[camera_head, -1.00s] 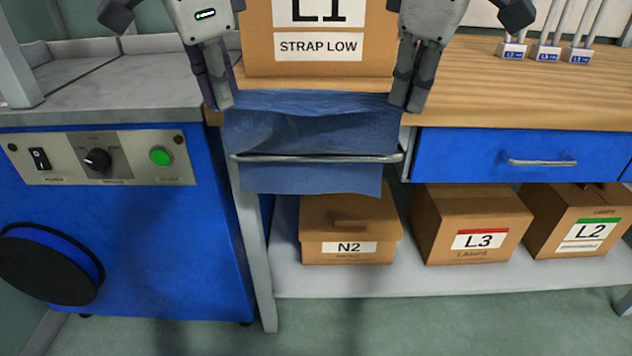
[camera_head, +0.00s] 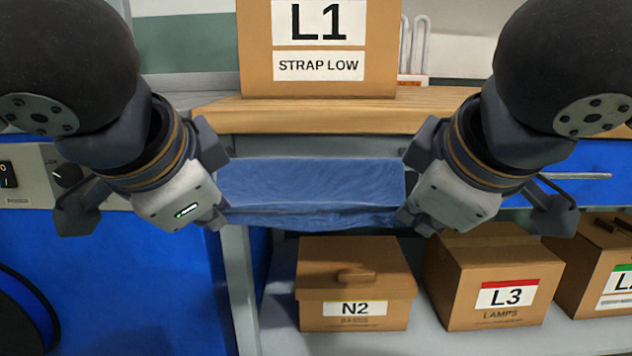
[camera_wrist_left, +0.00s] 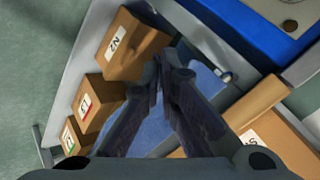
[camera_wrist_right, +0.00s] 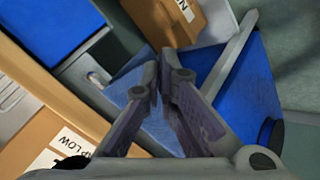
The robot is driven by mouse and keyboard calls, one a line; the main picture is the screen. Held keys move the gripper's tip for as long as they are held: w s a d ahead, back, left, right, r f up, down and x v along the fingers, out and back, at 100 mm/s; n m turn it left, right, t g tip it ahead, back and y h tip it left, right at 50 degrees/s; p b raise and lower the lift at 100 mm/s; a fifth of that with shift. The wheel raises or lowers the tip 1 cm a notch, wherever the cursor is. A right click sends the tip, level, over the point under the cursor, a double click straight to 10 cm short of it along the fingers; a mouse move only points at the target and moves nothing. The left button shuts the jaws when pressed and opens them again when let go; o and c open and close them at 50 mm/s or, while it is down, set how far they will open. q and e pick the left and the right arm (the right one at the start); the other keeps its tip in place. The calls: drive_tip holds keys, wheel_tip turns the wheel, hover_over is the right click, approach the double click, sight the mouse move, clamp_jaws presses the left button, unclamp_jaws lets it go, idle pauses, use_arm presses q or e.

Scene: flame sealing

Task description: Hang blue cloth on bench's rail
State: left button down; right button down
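The blue cloth (camera_head: 310,182) is stretched between my two grippers in front of the bench's edge, with a fold along its bottom. My left gripper (camera_head: 222,214) is at its left end and my right gripper (camera_head: 408,214) is at its right end. Both look closed on the cloth, though the tips are partly hidden in the head view. In the wrist views the fingers nearly meet, with cloth around them. The rail is covered in the head view; a metal end of it shows in the left wrist view (camera_wrist_left: 224,75) and in the right wrist view (camera_wrist_right: 98,79).
The L1 box (camera_head: 318,75) stands on the wooden bench top (camera_head: 310,115) above the cloth. The N2 box (camera_head: 353,285) and L3 box (camera_head: 495,280) sit on the shelf below.

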use_arm(q)
drive_tip(key=shift+a, duration=0.1)
use_arm(e)
drive_tip(key=shift+d, duration=0.1)
use_arm(q)
drive_tip(key=c, duration=1.6)
unclamp_jaws()
use_arm(e)
drive_tip(key=c, duration=1.6)
unclamp_jaws()
use_arm(q)
drive_tip(key=shift+s+f, duration=0.1)
use_arm(e)
drive_tip(key=shift+s+f, duration=0.1)
